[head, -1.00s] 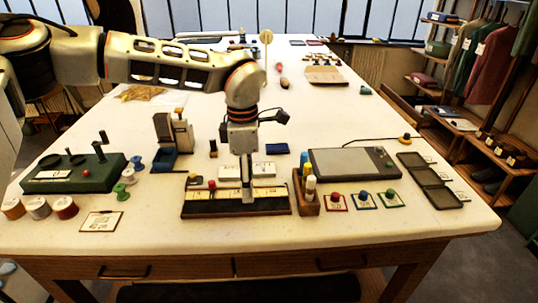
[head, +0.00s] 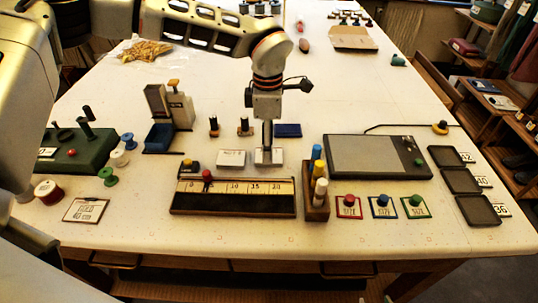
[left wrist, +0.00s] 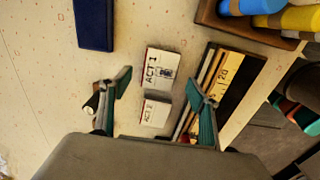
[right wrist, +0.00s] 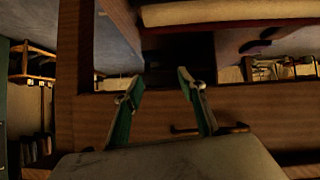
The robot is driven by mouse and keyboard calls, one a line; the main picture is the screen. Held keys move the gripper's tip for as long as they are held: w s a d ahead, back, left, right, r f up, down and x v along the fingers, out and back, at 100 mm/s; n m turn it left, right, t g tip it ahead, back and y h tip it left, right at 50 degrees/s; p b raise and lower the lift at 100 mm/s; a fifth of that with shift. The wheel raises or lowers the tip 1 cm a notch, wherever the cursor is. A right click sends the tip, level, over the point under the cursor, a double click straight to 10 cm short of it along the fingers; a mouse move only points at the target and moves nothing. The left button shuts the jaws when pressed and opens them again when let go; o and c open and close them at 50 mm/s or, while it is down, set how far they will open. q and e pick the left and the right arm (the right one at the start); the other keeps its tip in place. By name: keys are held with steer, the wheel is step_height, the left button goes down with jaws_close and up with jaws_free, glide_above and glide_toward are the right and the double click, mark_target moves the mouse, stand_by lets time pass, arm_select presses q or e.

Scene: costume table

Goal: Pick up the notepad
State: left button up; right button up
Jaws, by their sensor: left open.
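A flat dark blue pad (head: 287,130) lies on the white table behind the white blocks; it looks like the notepad, though no label shows. It also shows at the upper left of the left wrist view (left wrist: 95,22). My left gripper (head: 268,162) points down over the table, in front of and left of the pad and apart from it. In the left wrist view its fingers (left wrist: 160,88) are spread and empty, with two white blocks marked ACT (left wrist: 161,66) between and beyond them. My right gripper (right wrist: 160,85) is open and empty, facing the wooden drawer front.
A ruler tray (head: 232,205) lies in front of the left gripper. A wooden marker holder (head: 317,207) stands to its right, beside a grey tablet (head: 375,156). Spool stands (head: 244,128) are left of the pad. Open table lies behind the pad.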

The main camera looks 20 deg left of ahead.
mark_target(277, 152)
arm_select(q)
steer(key=shift+w+f, duration=0.1)
steer(key=shift+f, duration=1.55)
steer(key=c, duration=1.2)
steer(key=shift+r, duration=0.1)
steer(key=shift+c, duration=0.2)
